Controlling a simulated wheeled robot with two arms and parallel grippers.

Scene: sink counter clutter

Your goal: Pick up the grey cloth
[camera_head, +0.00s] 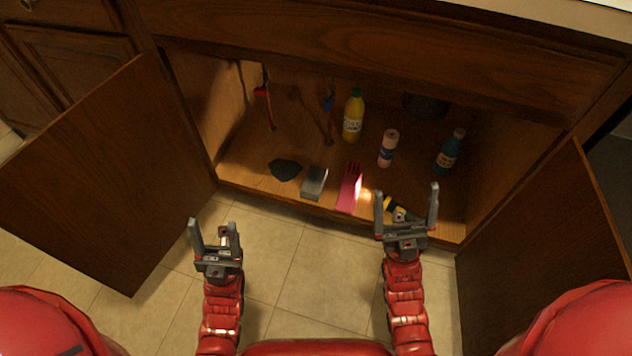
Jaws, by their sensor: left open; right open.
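A dark grey, crumpled cloth (285,169) lies flat on the wooden floor of the open cabinet, left of its middle and near the front edge. My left gripper (214,228) is open and empty. It is in front of the cabinet, to the left of the cloth and nearer to me, apart from it. My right gripper (407,194) is open, in front of the right half of the cabinet, well to the right of the cloth. It partly covers a black and yellow object (394,205) there.
A grey block (314,183) and a pink glove-like item (350,187) lie right of the cloth. A yellow bottle (353,116), a pink bottle (388,147) and a teal bottle (448,153) stand behind. Open doors flank the cabinet, left (100,180) and right (545,250).

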